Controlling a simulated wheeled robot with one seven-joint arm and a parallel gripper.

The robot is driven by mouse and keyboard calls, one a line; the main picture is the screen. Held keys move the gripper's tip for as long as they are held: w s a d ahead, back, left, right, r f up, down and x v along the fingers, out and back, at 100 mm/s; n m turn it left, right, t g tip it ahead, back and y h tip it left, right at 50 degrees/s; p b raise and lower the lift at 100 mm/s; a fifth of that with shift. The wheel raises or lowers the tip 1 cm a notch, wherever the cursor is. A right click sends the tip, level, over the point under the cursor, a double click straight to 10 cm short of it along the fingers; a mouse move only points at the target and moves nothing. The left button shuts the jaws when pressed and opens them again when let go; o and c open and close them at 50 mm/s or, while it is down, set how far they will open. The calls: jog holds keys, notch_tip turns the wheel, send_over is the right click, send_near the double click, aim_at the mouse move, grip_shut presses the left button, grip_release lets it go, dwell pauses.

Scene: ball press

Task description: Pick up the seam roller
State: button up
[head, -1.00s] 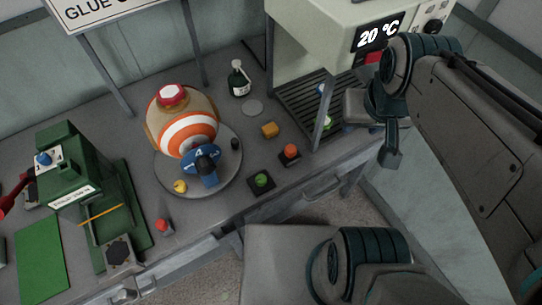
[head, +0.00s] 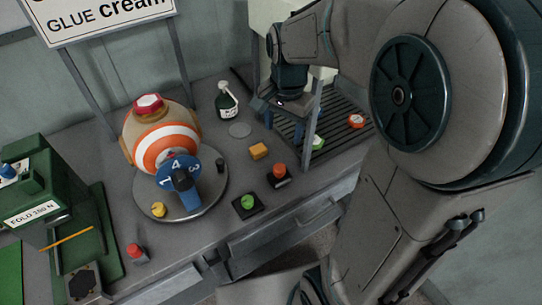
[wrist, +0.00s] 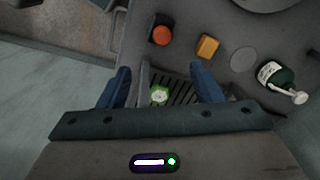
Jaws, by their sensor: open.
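My gripper (head: 283,112) is open and empty above the left part of a slatted rack in the head view. In the wrist view its two blue fingers (wrist: 163,85) stand apart, with the rack and a green round piece (wrist: 159,96) showing between them. That piece (head: 318,142) also shows on the rack in the head view, and a red-orange round piece (head: 356,121) lies to its right. I cannot clearly make out a seam roller; none of the small items shows a plain roller shape.
A striped ball (head: 165,145) sits on a round turntable (head: 210,200) with a blue numbered part. A pump bottle (head: 228,104), an orange block (head: 259,151), and red (head: 279,171) and green (head: 247,202) buttons are on the bench. A grey post (head: 312,100) stands close to my gripper.

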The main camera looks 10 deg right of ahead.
notch_tip(320, 180, down, 4)
jog(key=w+m+b, duration=0.1)
jog(key=w+m, duration=0.1)
send_over(279, 167)
jog(key=shift+g, duration=0.3)
jog(key=f, duration=0.8)
jog(key=shift+w+d, duration=0.1)
jog(key=shift+w, duration=0.2)
jog(key=shift+s+f, duration=0.2)
jog(key=shift+f, duration=1.15)
jog(key=shift+s+f, duration=0.15)
jog(key=shift+f, duration=1.15)
jog(key=c, duration=1.2)
